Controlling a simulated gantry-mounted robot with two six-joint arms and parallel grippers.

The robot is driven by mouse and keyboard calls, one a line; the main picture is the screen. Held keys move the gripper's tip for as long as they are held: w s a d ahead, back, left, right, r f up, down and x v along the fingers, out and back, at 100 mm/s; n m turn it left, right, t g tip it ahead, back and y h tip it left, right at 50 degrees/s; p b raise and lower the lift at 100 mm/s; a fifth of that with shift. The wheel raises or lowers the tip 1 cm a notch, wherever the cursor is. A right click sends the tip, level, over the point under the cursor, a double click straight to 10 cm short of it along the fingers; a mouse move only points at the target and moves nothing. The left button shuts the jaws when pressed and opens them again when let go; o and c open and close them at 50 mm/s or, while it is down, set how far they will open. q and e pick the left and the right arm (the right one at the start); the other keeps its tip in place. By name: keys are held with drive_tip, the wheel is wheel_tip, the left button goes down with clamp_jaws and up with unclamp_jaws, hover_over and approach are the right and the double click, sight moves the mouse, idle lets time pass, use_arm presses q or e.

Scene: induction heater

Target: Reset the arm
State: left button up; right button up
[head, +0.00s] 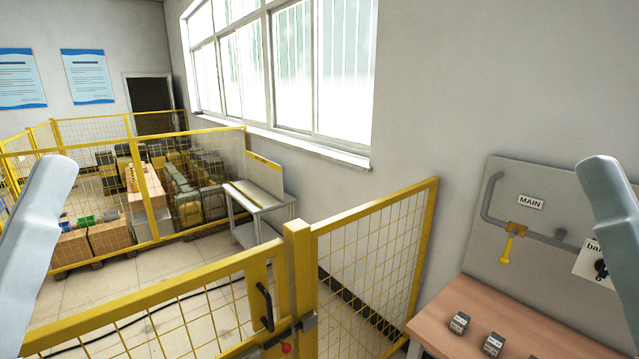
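Two pale grey arm links of mine show in the head view, one at the left edge and one at the right edge. Both are cut off by the frame. Neither gripper is in the picture, so I cannot see whether they hold anything.
A yellow mesh fence (375,255) with a gate post (301,285) and black handle (264,306) stands in front. At right, a wooden bench (455,348) carries small grey blocks (460,323) below a grey panel (500,240) with a yellow-handled pipe valve (510,240).

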use_arm(q)
wheel_tip(320, 180, up, 22)
drive_tip(key=p, duration=1.8)
drive_tip(key=shift+f, duration=0.25)
drive_tip(key=shift+o, duration=0.3)
